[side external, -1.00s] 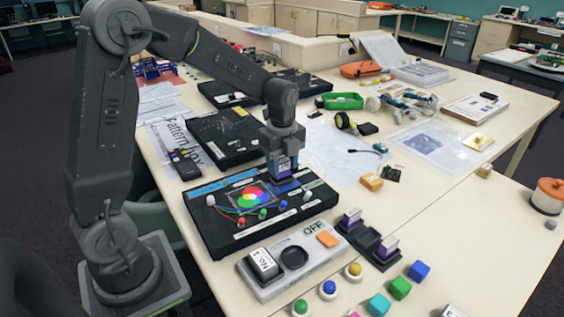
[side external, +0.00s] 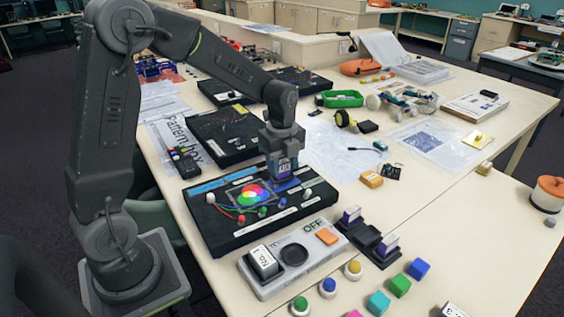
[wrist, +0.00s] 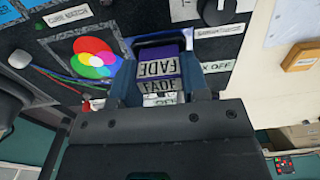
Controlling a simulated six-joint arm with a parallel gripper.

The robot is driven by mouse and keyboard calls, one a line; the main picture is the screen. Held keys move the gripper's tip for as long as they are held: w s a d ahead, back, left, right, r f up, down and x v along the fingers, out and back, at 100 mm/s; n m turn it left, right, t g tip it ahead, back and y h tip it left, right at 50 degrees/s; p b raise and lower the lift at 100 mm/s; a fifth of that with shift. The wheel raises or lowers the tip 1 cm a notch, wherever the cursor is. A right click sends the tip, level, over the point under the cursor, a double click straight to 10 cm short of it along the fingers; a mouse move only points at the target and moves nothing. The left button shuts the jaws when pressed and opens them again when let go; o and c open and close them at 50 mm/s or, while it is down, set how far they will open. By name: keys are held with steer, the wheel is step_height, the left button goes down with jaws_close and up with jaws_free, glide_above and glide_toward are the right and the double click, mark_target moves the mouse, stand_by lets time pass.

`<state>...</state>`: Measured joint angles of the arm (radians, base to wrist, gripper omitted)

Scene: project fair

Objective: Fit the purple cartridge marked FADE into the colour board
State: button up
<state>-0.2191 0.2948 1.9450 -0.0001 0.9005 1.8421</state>
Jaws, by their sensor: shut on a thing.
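The purple cartridge (side external: 284,168) with a white label stands upright between the fingers of my gripper (side external: 282,158). FADE reads on the cartridge in the wrist view (wrist: 160,68). My gripper is shut on it, over the right rear part of the black colour board (side external: 225,233). The cartridge's lower end is at a blue patch (side external: 288,185) on the board. I cannot tell whether its end is inside a slot or just above one. The board carries a disc of overlapping colours (side external: 254,195), wires and knobs.
In front of the board stand a grey switch panel (side external: 318,266) and a black rack (side external: 369,239) with two purple cartridges and an empty middle place. Coloured cubes (side external: 400,286) and round buttons lie nearer. A yellow-orange block (side external: 371,180) lies to the right.

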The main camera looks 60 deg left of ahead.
steer(key=shift+f, duration=0.35)
steer(key=o, duration=1)
steer(key=shift+o, duration=0.3)
steer(key=o, duration=0.3)
steer(key=shift+r, duration=3.5)
